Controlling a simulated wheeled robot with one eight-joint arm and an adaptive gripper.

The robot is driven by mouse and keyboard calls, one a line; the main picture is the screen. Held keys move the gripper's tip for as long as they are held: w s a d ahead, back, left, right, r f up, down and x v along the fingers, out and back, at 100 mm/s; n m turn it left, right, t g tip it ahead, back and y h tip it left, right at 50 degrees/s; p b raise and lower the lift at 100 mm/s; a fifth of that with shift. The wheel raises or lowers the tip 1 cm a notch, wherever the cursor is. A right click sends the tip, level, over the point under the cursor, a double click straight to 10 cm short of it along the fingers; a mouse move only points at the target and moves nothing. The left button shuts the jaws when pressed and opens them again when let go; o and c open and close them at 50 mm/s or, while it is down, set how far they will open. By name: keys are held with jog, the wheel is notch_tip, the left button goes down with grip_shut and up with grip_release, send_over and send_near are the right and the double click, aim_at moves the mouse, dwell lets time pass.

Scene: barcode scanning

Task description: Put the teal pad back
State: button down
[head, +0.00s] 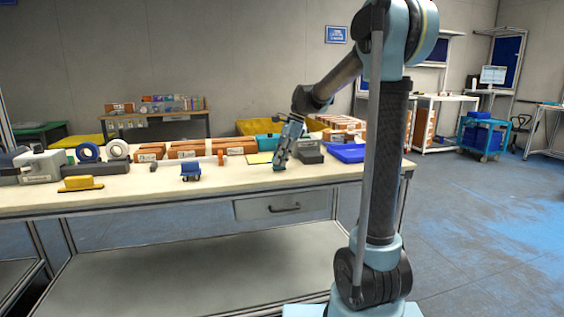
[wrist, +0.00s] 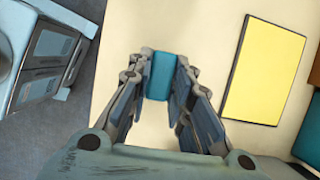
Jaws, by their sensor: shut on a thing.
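My gripper (wrist: 160,85) is shut on the teal pad (wrist: 160,72), a small teal-blue block with rounded edges held between the two fingertips. In the head view my gripper (head: 279,165) points down close over the table top, left of the dark grey blocks. The pad is too small there to make out clearly. In the wrist view the pale table top lies under and around the pad; I cannot tell whether the pad touches it.
A flat yellow sheet (wrist: 265,70) lies right of the pad; a teal box (head: 268,141) stands behind it. Dark grey blocks (head: 309,157) and a blue tray (head: 347,153) are to the right. Orange-brown boxes (head: 235,147) line the back.

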jog(key=shift+f, duration=0.4)
jog(key=c, duration=1.4)
grip_release()
jog(key=shift+c, duration=0.2)
jog(key=v, duration=1.2)
jog(key=s+d+f+n+t+h, duration=0.1)
jog(key=s+d+f+n, duration=0.35)
jog(key=s, duration=0.45)
jog(key=s+d+f+n+t+h, duration=0.1)
jog(key=s+d+f+n, duration=0.2)
jog(key=s+d+f, duration=0.5)
jog(key=s+d+f+n+t+h, duration=0.1)
jog(key=s+d+f+n, duration=0.3)
jog(key=s+f, duration=1)
jog(key=s+n+h, duration=0.1)
jog(key=s+n, duration=0.1)
jog(key=n, duration=0.1)
jog(key=shift+s+d+f+t, duration=0.15)
jog(key=shift+f+t, duration=0.05)
jog(key=shift+t, duration=0.1)
jog(key=shift+n, duration=0.25)
